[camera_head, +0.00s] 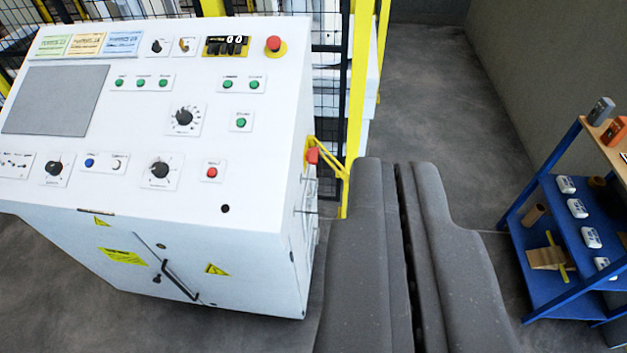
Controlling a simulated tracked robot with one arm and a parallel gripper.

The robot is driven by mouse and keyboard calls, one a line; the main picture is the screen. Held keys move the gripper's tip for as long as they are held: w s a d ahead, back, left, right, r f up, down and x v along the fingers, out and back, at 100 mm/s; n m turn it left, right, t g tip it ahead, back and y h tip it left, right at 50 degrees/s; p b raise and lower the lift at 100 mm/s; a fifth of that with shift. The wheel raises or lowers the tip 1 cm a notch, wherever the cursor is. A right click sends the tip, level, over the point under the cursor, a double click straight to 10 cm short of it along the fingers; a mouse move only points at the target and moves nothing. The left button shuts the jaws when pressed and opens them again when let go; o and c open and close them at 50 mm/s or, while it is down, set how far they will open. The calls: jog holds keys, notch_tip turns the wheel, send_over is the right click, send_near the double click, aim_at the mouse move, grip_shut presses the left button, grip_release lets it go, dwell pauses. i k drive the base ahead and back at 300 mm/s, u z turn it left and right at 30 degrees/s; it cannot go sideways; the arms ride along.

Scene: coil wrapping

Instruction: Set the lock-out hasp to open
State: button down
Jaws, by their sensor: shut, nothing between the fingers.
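My gripper (397,170) fills the lower middle of the view. Its two grey fingers lie side by side with only a thin dark seam between them, shut and empty. I cannot clearly pick out the lock-out hasp. A small red part (312,156) sits by a yellow bracket (328,150) at the console's right edge, left of my fingertips; I cannot tell if it is the hasp. The white control console (250,185) stands to the left. Its front door has a dark bent handle (178,282), also too small to read as a hasp.
The console's sloped top carries knobs, green buttons and a red emergency stop (274,44). A yellow post (358,90) and black mesh fence stand behind it. A blue shelf rack (560,240) with small items stands right. Grey floor (440,90) is clear ahead, beside a wall.

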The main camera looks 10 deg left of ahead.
aim_at(346, 179)
jog(key=u, duration=0.05)
jog(key=i, duration=1)
jog(key=z, duration=0.05)
